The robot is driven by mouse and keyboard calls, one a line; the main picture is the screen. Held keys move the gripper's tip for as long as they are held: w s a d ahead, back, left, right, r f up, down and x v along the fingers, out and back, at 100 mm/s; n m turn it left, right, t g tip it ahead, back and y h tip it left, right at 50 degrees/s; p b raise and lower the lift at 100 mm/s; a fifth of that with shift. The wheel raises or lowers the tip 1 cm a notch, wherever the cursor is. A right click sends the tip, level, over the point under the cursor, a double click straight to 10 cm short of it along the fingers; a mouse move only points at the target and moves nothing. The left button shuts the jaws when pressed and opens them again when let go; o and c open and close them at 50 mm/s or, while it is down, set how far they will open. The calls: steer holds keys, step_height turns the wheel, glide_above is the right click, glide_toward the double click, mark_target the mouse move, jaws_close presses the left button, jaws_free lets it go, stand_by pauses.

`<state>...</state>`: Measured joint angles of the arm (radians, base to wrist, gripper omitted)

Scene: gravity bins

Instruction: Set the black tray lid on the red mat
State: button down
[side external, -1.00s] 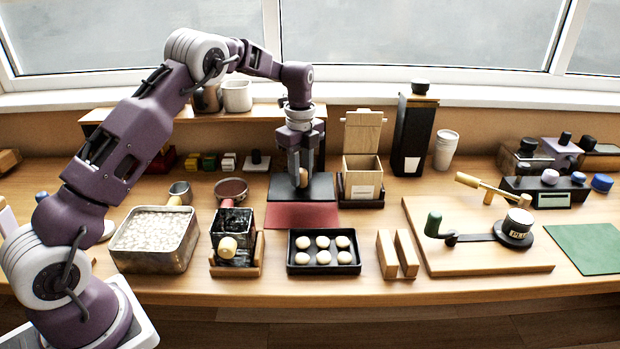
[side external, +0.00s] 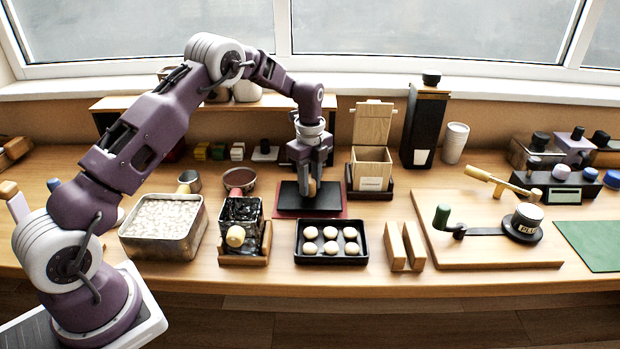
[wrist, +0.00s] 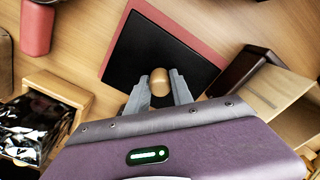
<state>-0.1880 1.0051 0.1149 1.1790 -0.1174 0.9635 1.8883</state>
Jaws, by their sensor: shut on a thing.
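The black tray lid (side external: 296,203) is a flat dark panel with a round wooden knob (wrist: 160,82). It lies level over the red mat (side external: 343,207), whose red border shows around it. In the wrist view the lid (wrist: 145,50) covers most of the mat (wrist: 185,32), with red edges visible on several sides. I cannot tell whether the lid touches the mat or hovers just above it. My gripper (side external: 312,186) is shut on the knob, one finger on each side, and it also shows in the wrist view (wrist: 160,88).
A black tray (side external: 331,262) with several pale round pieces stands in front of the mat. A wooden bin (side external: 371,160) is close on the right. A metal tin (side external: 162,247) of white pieces and a holder (side external: 245,256) with dark contents stand on the left.

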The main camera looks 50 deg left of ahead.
mark_target(310, 180)
steer(key=shift+f, duration=0.5)
stand_by(0.4)
steer(key=c, duration=1)
jaws_free()
steer(key=shift+c, duration=0.2)
steer(key=shift+r, duration=0.1)
step_height(310, 180, up, 7)
steer(key=shift+f, duration=0.1)
